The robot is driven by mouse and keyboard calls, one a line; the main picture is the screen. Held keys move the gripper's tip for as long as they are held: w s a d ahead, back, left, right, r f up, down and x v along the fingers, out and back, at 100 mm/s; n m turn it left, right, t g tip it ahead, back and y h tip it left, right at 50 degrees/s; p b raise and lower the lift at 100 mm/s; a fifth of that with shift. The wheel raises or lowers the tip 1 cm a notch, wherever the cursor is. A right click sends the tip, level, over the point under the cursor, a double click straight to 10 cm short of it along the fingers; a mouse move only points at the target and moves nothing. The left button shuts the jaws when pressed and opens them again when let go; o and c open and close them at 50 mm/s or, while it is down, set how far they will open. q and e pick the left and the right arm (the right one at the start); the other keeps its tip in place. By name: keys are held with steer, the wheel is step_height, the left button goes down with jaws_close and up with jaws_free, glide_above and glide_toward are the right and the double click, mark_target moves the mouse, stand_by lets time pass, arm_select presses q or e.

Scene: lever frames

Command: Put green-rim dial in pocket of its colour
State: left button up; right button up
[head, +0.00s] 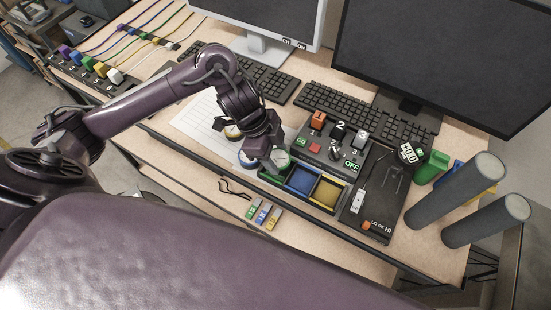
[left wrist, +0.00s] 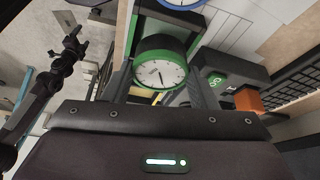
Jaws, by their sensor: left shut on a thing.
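My left gripper (head: 272,158) is shut on the green-rim dial (head: 282,160), a round white-faced gauge. In the left wrist view the dial (left wrist: 160,72) sits between the two fingers, face toward the camera. In the head view it is at the left end of the pocket tray (head: 318,206), by the green pocket (head: 270,180). The gripper partly hides this end, and I cannot tell the dial's height over the pocket. The blue pocket (head: 302,181) and yellow pocket (head: 327,193) look empty.
A blue-rim dial (head: 246,160) and a yellow-rim dial (head: 233,132) lie left of the tray on a white gridded sheet (head: 196,121). A switch box (head: 337,140) stands behind the tray, and a dark panel (head: 372,200) stands to its right. Colour tags (head: 264,214) lie in front.

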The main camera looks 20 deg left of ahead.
arm_select(q)
step_height(320, 180, down, 2)
steer(key=shift+f, duration=0.3)
steer(key=shift+f, duration=0.1)
steer(key=shift+f, duration=0.1)
steer(key=o, duration=1)
steer(key=shift+r, duration=0.25)
steer(key=shift+a+r, duration=0.2)
steer(key=shift+r, duration=0.1)
steer(key=v, duration=1.1)
steer(key=shift+r, duration=0.1)
